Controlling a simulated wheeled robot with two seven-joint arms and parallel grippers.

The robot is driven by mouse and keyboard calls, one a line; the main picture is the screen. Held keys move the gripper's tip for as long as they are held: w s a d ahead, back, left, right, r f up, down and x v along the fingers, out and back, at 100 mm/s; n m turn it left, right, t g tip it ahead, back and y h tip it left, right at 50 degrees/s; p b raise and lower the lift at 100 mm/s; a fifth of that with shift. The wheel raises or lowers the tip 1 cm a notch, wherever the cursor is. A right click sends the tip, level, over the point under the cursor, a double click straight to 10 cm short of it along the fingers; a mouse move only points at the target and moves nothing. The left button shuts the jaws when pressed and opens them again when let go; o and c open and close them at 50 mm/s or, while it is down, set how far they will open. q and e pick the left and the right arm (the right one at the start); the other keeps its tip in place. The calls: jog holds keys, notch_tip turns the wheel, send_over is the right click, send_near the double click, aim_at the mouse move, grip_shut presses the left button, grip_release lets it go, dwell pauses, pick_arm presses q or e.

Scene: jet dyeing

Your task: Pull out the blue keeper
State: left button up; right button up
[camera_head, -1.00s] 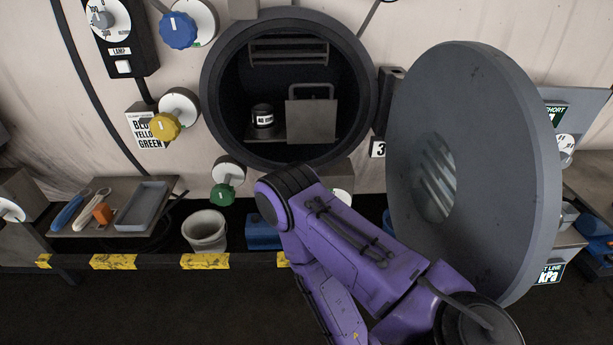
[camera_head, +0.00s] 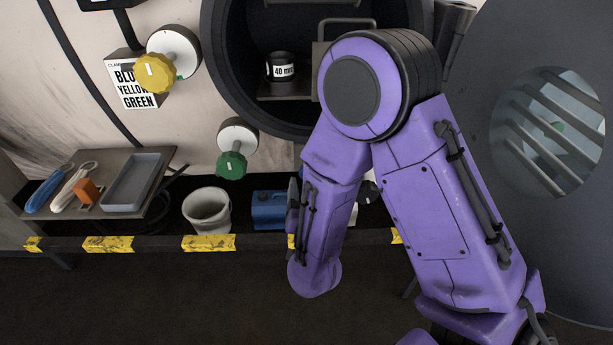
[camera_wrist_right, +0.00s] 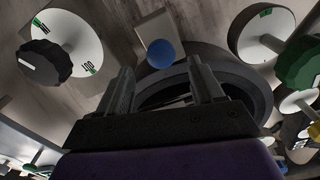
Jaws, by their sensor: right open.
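A round blue knob (camera_wrist_right: 160,54), which looks like the blue keeper, sits on a pale rectangular plate (camera_wrist_right: 158,32) in the right wrist view. My right gripper (camera_wrist_right: 160,68) is open, its two dark fingers apart and nothing between them. The blue knob appears beyond the fingertips, roughly centred between them; I cannot tell the exact distance. In the head view my right arm covers the area below the round chamber (camera_head: 232,85), so the blue knob and the right gripper do not show clearly there. My left gripper is in neither view.
The open round door (camera_head: 470,110) stands at the right. A yellow knob (camera_head: 155,73) and a green knob (camera_head: 231,165) project from the wall. Below are a bucket (camera_head: 207,212), a blue can (camera_head: 269,210) and a tool shelf with a grey tray (camera_head: 131,182).

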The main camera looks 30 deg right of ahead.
jog(key=p+x, duration=0.1)
jog(key=x, duration=0.6)
jog(key=shift+a, duration=0.1)
jog(key=shift+r, duration=0.1)
